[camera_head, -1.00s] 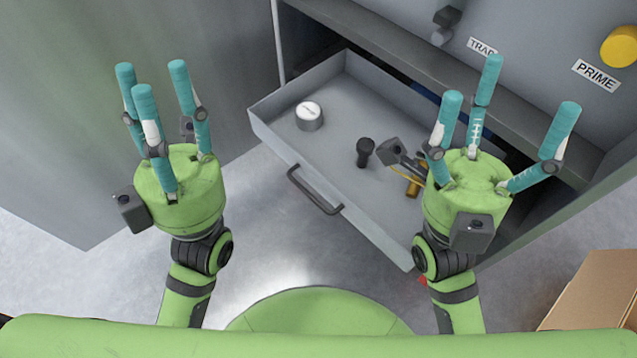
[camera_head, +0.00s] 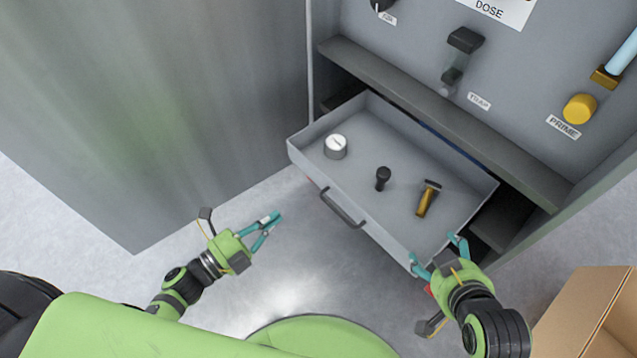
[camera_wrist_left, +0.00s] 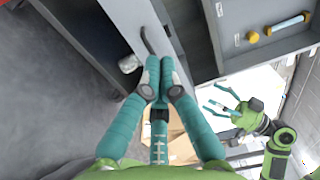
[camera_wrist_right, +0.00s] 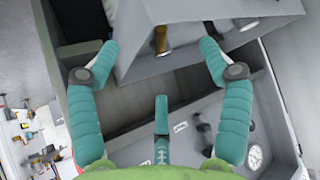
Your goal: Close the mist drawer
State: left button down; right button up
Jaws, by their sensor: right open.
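The mist drawer (camera_head: 405,145) is grey and pulled out of the machine, with a dark bar handle (camera_head: 341,208) on its front. A white round cap (camera_head: 336,146), a black knob-like part (camera_head: 383,178) and a gold part with a dark top (camera_head: 427,199) lie in it. My right gripper (camera_head: 439,252) is open at the drawer's right front corner; the drawer also shows in the right wrist view (camera_wrist_right: 190,22). I cannot tell whether it touches. My left gripper (camera_head: 272,222) is empty, left of and apart from the drawer front, its fingertips together in the left wrist view (camera_wrist_left: 160,65).
The machine's ledge (camera_head: 440,112) runs above the drawer. A yellow PRIME knob (camera_head: 579,109) and a dark lever (camera_head: 465,40) are on the panel above. A cardboard box (camera_head: 590,305) stands at the lower right. The floor before the drawer is clear.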

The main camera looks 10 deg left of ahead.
pick_arm(q)
jog(key=b, duration=0.1)
send_near(326, 179)
jog(key=w, duration=0.1)
jog(key=x, duration=0.2)
jog(key=b+x, duration=0.1)
jog(key=x, duration=0.2)
jog(key=shift+d, duration=0.4)
jog(key=shift+w+d, duration=0.2)
jog(key=shift+w, duration=0.15)
pick_arm(e)
jog(key=w+a+r+t+y, duration=0.2)
jog(key=w+r+t, duration=0.3)
jog(key=r, duration=0.3)
jog(key=shift+a+r+n+t, duration=0.3)
jog(key=shift+a+n, duration=0.1)
jog(key=shift+a, duration=0.45)
